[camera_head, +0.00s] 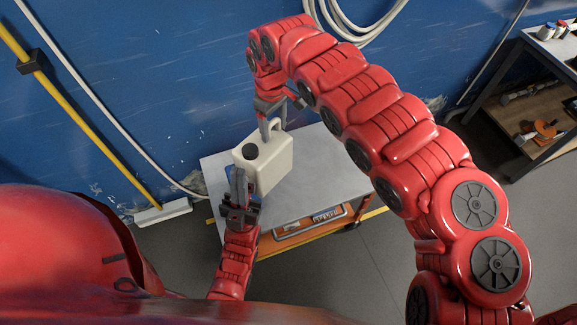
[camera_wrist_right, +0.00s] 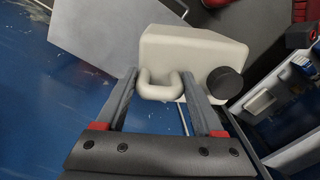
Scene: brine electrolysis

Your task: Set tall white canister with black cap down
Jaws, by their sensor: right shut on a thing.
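The tall white canister (camera_head: 270,166) with its black cap (camera_head: 250,151) is over the grey-topped cart (camera_head: 311,180) in the head view. Whether its base touches the top cannot be told. My right gripper (camera_head: 272,127) comes from above and is shut on the canister's handle. In the right wrist view, the canister (camera_wrist_right: 185,50) shows its handle (camera_wrist_right: 160,90) between the fingers, with the black cap (camera_wrist_right: 225,83) to the right. My left gripper (camera_head: 240,185) is in front of the canister's lower left side in the head view; its finger gap and any contact are unclear.
The cart's top has bare room right of the canister, and its lower orange shelf (camera_head: 310,226) holds items. A blue wall (camera_head: 180,80) with hoses and a yellow pole (camera_head: 80,110) stands behind. A dark shelf unit (camera_head: 540,100) is at the right.

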